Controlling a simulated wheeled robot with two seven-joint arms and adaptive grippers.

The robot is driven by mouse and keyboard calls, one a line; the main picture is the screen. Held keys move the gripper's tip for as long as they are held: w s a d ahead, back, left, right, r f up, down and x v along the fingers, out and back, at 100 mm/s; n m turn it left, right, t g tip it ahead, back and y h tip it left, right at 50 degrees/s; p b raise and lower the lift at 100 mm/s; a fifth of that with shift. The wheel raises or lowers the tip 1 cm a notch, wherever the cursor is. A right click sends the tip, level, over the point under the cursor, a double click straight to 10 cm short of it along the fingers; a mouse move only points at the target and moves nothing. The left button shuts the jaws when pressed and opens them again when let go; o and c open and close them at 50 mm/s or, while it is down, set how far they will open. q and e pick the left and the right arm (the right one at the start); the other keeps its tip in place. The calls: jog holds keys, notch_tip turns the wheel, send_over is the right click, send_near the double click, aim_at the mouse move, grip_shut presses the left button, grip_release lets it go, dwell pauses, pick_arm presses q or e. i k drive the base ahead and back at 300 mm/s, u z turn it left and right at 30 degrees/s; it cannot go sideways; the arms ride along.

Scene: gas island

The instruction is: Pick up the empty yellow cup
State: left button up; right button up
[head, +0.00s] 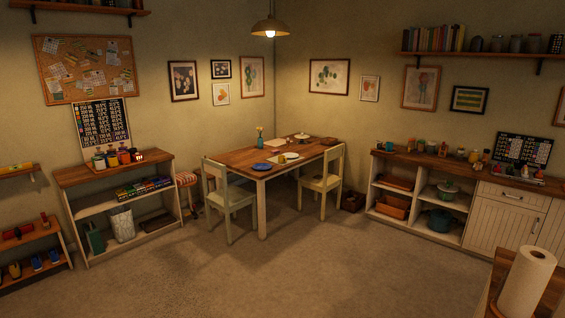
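A small yellow cup-like vessel (124,157) stands among several cups on top of the low wooden shelf unit (72,178) at the left. It is too small to tell whether it is empty. Other small yellowish vessels (474,156) stand on the long counter (400,157) at the right, and I cannot tell whether any is a cup. Neither of my grippers shows in the head view.
A paper towel roll (526,285) is near at lower right. The carpet (270,275) ahead is clear.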

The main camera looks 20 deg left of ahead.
aim_at(281, 158)
jog(key=u, duration=0.4)
jog(key=k, duration=0.5)
jog(key=u, duration=0.75)
jog(key=i, duration=3.2)
jog(key=z, duration=0.25)
jog(key=i, duration=2.6)
jog(key=z, duration=0.3)
jog(key=i, duration=2.2)
jog(key=z, duration=0.1)
